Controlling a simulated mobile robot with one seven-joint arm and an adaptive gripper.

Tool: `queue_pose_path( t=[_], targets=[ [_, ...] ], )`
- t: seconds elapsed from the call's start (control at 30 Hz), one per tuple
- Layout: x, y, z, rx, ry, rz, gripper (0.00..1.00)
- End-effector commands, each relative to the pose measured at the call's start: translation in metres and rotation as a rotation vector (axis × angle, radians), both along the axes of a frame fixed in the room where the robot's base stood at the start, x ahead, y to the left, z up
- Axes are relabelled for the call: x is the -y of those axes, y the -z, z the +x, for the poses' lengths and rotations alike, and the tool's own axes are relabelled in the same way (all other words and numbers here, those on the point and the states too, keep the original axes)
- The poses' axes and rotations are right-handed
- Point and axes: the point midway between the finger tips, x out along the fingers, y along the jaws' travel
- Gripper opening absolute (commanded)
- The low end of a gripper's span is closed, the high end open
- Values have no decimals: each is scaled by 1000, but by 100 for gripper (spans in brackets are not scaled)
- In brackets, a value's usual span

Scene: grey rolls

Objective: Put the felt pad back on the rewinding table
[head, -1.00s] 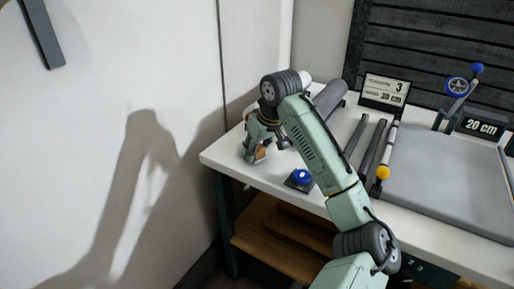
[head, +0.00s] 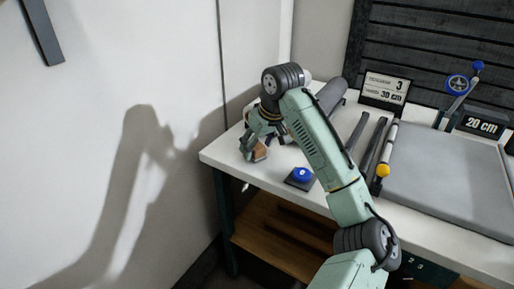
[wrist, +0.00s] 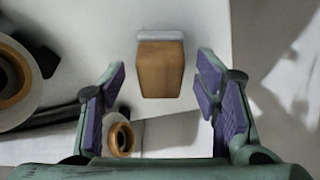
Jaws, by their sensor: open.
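The felt pad is a wooden block (wrist: 160,70) with a grey strip along one end, seen in the wrist view ahead of my fingertips. In the head view the block (head: 260,152) is at the left front corner of the white table (head: 232,163). My gripper (wrist: 161,88) is open, with a purple-padded finger on each side of the block's line and a visible gap to it on both sides. In the head view my gripper (head: 250,146) is close to the block and partly covers it. I cannot tell the exact height between block and tabletop.
A blue button (head: 301,175) stands at the table's front edge. A grey roll (head: 331,96), dark bars (head: 357,132) and a grey mat (head: 450,180) lie to the right. A roll with a brown core (wrist: 12,75) is left in the wrist view. A wall borders the left.

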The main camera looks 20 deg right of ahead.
Motion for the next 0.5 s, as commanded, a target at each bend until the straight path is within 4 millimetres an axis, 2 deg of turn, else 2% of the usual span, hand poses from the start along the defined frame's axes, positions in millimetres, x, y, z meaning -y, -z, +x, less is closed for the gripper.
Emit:
queue_pose_path(
  t=[0.3, 0.5],
  targets=[
    [6, -63, -24, 4, -1, -1, 57],
    [10, -91, -36, 2, 0, -3, 57]
  ],
)
